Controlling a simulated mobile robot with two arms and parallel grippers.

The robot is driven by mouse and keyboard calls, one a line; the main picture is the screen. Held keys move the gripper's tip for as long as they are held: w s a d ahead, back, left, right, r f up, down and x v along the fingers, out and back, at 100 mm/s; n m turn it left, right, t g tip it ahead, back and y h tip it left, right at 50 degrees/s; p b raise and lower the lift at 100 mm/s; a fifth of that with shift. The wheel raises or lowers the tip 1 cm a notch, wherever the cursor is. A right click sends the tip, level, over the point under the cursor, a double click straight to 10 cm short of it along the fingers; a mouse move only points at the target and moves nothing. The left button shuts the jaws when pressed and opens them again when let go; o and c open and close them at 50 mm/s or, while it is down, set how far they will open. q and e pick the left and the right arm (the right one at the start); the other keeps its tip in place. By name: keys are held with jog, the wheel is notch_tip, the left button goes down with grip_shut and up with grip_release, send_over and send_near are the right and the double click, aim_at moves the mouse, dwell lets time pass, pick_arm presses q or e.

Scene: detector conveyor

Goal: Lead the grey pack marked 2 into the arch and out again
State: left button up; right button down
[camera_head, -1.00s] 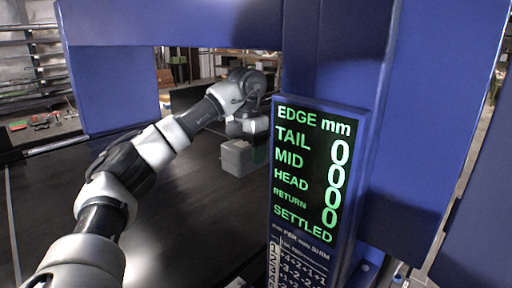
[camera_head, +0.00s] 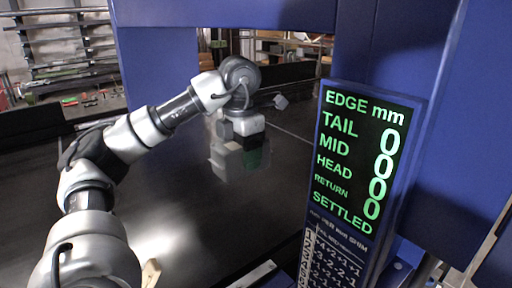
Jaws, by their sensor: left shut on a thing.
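The blue arch (camera_head: 155,70) spans the dark conveyor belt (camera_head: 120,195). My left arm reaches from the lower left under its top beam. My left gripper (camera_head: 243,140) points down beneath the arch, low over the belt. It is shut on a grey block, the grey pack (camera_head: 222,160), whose outline is faint and blurred. A small dark green patch (camera_head: 256,156) shows right beside it. No mark 2 is readable, and I cannot tell whether the pack touches the belt. My right gripper is not in view.
A display (camera_head: 365,165) on the arch's right side reads EDGE mm, with zeros beside its rows, and SETTLED. A printed number sheet (camera_head: 330,258) is below it. Shelving (camera_head: 70,60) stands behind at the left. The belt left of the pack is clear.

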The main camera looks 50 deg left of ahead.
pick_arm(q)
jog(key=s+a+b, duration=0.1)
jog(key=s+b, duration=0.1)
jog(key=s, duration=1.9)
jog(key=shift+a+b, duration=0.35)
jog(key=shift+a, duration=0.05)
